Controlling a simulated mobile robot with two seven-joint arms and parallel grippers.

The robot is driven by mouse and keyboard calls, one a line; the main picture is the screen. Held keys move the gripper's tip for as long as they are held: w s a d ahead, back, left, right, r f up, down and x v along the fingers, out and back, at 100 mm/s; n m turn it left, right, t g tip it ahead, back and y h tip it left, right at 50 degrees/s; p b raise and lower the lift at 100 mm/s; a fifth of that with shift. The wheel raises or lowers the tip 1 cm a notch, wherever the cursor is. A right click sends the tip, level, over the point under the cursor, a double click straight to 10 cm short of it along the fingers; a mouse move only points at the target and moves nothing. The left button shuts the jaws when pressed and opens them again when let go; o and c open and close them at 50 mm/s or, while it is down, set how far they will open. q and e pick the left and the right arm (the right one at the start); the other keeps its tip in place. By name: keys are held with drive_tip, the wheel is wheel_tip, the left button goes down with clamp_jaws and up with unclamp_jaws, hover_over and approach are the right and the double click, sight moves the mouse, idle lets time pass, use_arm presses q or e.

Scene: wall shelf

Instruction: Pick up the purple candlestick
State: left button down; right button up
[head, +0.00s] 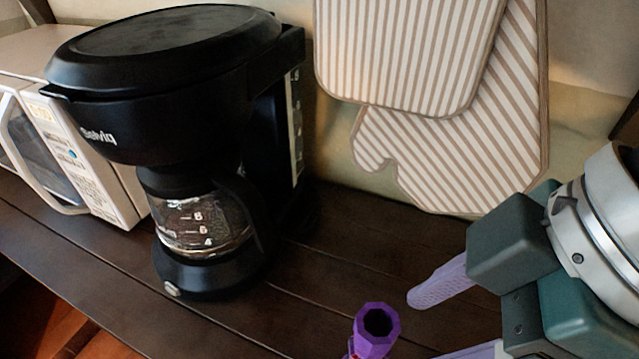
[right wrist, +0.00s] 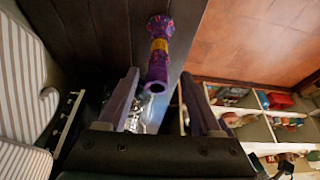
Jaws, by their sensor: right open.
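The purple candlestick (head: 377,335) stands at the bottom edge of the head view, its hollow top showing and its lower part cut off. In the right wrist view the candlestick (right wrist: 160,45) is purple with a yellow band, and its open end lies between the finger lines. My right gripper (head: 428,328) is open and empty, just right of the candlestick in the head view. Its two pale purple fingers (right wrist: 159,75) show on either side of the candlestick's end in the wrist view; I see no contact. My left gripper is not in view.
A black coffee maker (head: 180,110) with a glass pot stands left on the dark wooden shelf (head: 330,240). A white microwave (head: 80,150) is further left. Striped pot holders (head: 400,60) lean on the wall behind. Bare shelf lies between coffee maker and gripper.

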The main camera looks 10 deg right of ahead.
sight(368, 352)
drive_tip(key=b+x, duration=0.1)
drive_tip(key=x, duration=0.8)
drive_tip(key=shift+w+f, duration=0.1)
drive_tip(key=shift+f, duration=0.2)
drive_tip(key=shift+c, duration=0.3)
clamp_jaws()
